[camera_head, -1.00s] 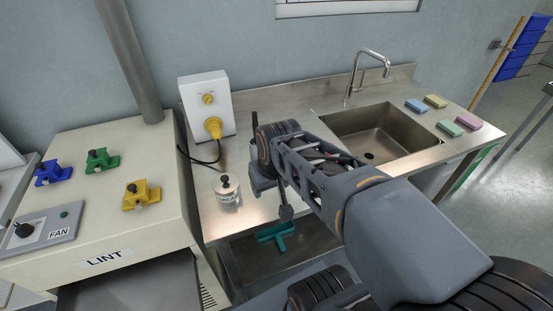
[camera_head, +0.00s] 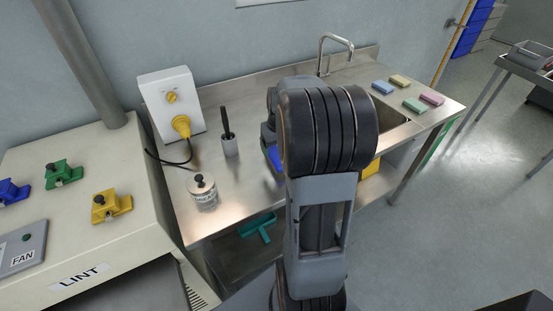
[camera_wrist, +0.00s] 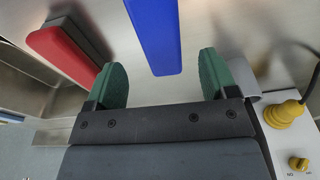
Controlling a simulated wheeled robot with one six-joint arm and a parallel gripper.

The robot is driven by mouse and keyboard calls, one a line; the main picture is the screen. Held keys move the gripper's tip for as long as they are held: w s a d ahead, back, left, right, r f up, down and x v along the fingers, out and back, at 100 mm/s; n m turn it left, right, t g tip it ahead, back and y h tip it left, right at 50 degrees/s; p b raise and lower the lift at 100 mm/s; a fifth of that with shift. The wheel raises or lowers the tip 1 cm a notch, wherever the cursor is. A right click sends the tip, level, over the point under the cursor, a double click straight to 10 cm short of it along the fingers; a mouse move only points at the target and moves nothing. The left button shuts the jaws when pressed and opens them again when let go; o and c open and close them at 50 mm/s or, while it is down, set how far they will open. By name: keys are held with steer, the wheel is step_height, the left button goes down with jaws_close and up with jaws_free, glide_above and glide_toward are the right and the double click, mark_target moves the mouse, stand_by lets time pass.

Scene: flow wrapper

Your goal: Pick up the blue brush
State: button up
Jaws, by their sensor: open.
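The blue brush (camera_wrist: 155,35) shows in the wrist view as a long, flat blue block, cut off by the top edge; I cannot see its bristles. A small part of it (camera_head: 274,158) shows in the head view on the steel counter, mostly hidden behind my arm. My gripper (camera_wrist: 163,78) is open, with its two green fingers apart. In the picture the blue block's near end lies between the fingers, with a gap on each side. I cannot tell how far below the fingertips it is.
A red brush-like block (camera_wrist: 65,50) lies left of the fingers. A lidded jar (camera_head: 203,192) stands at the front. The sink (camera_head: 392,128) is to the right.

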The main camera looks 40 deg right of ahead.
mark_target(276, 155)
steer(key=shift+w+f, duration=0.2)
steer(key=shift+f, duration=1.3)
steer(key=shift+w+f, duration=0.2)
steer(key=shift+f, duration=1.3)
steer(key=c, duration=1)
steer(key=shift+r, duration=0.1)
